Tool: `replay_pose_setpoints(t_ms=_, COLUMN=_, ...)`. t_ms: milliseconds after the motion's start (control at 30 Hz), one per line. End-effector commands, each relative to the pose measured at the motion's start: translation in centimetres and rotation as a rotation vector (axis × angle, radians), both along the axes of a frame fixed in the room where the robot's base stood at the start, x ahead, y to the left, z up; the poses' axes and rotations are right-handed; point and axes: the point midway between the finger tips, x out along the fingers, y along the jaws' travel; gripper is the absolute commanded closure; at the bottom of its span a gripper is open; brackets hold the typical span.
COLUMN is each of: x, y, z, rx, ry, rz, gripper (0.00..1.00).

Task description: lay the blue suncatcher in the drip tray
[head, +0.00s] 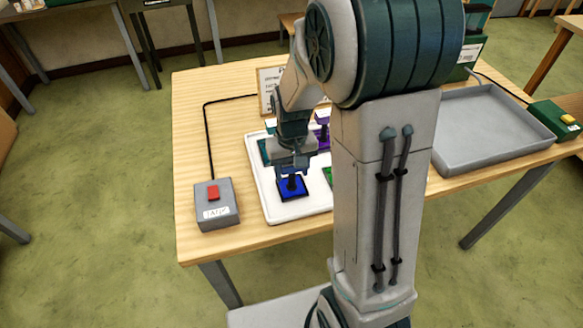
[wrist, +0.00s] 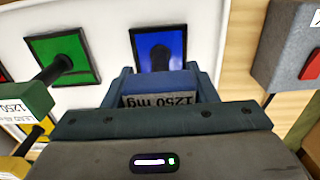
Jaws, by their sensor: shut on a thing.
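The blue suncatcher (head: 292,190) is a blue square with a dark border and a black stem, at the near part of the white tray (head: 275,215). It also shows in the wrist view (wrist: 146,46), lying flat, with its stem rising toward me. My gripper (head: 291,168) is above it, fingers pointing down. In the wrist view my gripper (wrist: 163,84) is shut on its blue top block, labelled 1250 mg. I cannot tell whether the square still touches the white tray. A wide, empty grey tray (head: 490,125), apparently the drip tray, is at the table's right.
A green suncatcher (wrist: 62,57) is beside the blue one, and a purple one (head: 323,135) stands farther back. A grey box with a red button (head: 214,203) is at the left. A green box with a yellow button (head: 556,118) is by the grey tray. My arm hides the table's middle.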

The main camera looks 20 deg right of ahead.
Motion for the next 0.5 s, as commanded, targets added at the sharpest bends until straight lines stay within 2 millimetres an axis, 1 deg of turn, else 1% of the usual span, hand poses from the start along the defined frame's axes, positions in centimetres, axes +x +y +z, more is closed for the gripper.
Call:
replay_pose_setpoints(t_ms=200, x=0.02, y=0.0, z=0.01, rx=0.0, ry=-0.001, rz=0.0, gripper=0.74)
replay_pose_setpoints(t_ms=333, x=0.02, y=0.01, z=-0.45, rx=0.0, ry=-0.001, rz=0.0, gripper=0.74)
replay_pose_setpoints(t_ms=367, x=0.01, y=0.0, z=-0.35, rx=0.0, ry=-0.001, rz=0.0, gripper=0.42)
replay_pose_setpoints(t_ms=400, x=0.01, y=0.01, z=-0.29, rx=0.0, ry=-0.001, rz=0.0, gripper=0.31)
replay_pose_setpoints(t_ms=433, x=0.01, y=0.01, z=-0.29, rx=0.0, ry=-0.001, rz=0.0, gripper=0.26)
replay_pose_setpoints(t_ms=500, x=0.01, y=0.01, z=-0.28, rx=0.0, ry=-0.001, rz=0.0, gripper=0.26)
